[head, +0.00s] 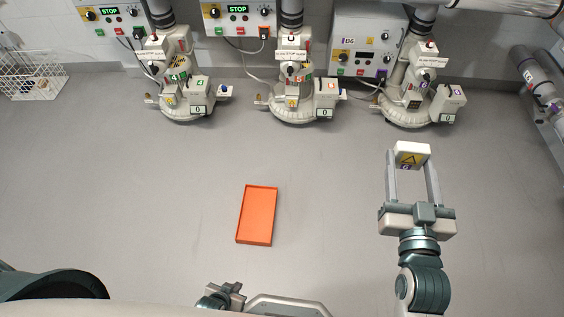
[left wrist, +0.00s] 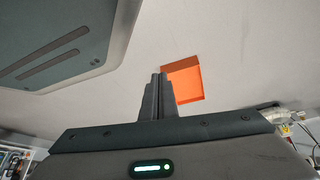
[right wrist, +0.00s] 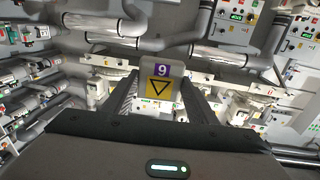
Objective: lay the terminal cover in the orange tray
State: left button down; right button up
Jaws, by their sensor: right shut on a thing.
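The terminal cover (head: 412,152) is a white block with a yellow warning triangle and a small purple numbered label. My right gripper (head: 411,168) is shut on it, one finger on each side, to the right of the tray and further from me. The cover also shows upright between the fingers in the right wrist view (right wrist: 160,84). The orange tray (head: 257,215) lies empty in the middle of the grey surface; it also shows in the left wrist view (left wrist: 187,83). My left gripper (head: 236,290) is at the bottom edge, fingers together and empty in the left wrist view (left wrist: 158,78).
Three blower units stand along the back: left (head: 180,92), middle (head: 300,92) and right (head: 418,92), with control boxes and cables behind them. A white wire basket (head: 30,80) is at the far left. Pipework (head: 538,80) stands at the right. The surface around the tray is clear.

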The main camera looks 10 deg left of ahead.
aim_at(255, 235)
jog(key=k+j, duration=0.1)
jog(key=j, duration=0.4)
jog(key=k+j, duration=0.1)
jog(key=j, duration=0.35)
jog(key=k+j+u, duration=0.1)
jog(key=j, duration=0.9)
jog(key=k+u, duration=0.05)
